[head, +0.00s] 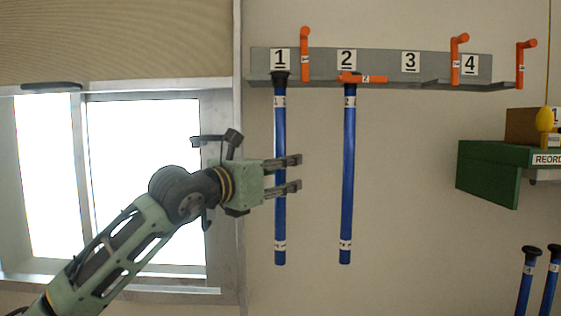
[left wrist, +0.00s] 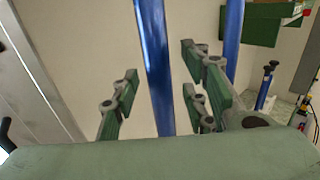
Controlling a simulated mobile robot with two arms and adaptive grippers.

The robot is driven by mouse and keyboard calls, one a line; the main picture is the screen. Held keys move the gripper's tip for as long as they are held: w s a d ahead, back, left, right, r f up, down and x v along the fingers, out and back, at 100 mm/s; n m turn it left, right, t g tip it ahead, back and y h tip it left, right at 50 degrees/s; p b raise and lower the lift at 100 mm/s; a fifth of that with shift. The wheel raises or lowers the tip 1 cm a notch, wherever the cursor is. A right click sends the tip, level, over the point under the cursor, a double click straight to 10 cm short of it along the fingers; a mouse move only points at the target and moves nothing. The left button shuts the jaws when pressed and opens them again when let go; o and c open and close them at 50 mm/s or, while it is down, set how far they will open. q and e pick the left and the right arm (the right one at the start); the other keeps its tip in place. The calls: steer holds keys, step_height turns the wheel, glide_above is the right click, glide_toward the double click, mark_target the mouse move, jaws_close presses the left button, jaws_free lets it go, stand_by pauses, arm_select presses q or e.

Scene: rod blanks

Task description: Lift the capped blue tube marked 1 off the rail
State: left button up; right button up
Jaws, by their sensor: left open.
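The blue tube marked 1 (head: 280,135) hangs upright from the grey rail (head: 378,66) under plate 1 (head: 280,58). Its black cap (head: 281,76) sits at the rail's lip. The orange latch (head: 305,55) just right of it stands upright, clear of the tube. My left gripper (head: 298,173) is open at the tube's middle, and its fingers cross in front of the tube in the head view. In the left wrist view the tube (left wrist: 155,65) runs between the spread fingers (left wrist: 160,105), with gaps showing. My right gripper is not in view.
Blue tube 2 (head: 348,160) hangs close on the right, with its orange latch (head: 365,79) lying across its top. Places 3 and 4 are empty. A green shelf (head: 490,170) juts out at right, above more capped tubes (head: 527,280). A window frame (head: 225,200) is at left.

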mark_target(278, 138)
arm_select(q)
jaws_close()
stand_by(0.3)
stand_by(0.3)
steer(key=shift+s+a+r+b, duration=0.1)
steer(key=shift+s+r+b, duration=0.1)
steer(key=shift+b, duration=0.45)
step_height(278, 138, up, 7)
steer(key=shift+s+f+b, duration=0.1)
steer(key=shift+b, duration=1.1)
steer(key=s+b, duration=0.9)
steer(key=s, duration=1)
steer(key=shift+s, duration=0.25)
steer(key=shift+f, duration=0.1)
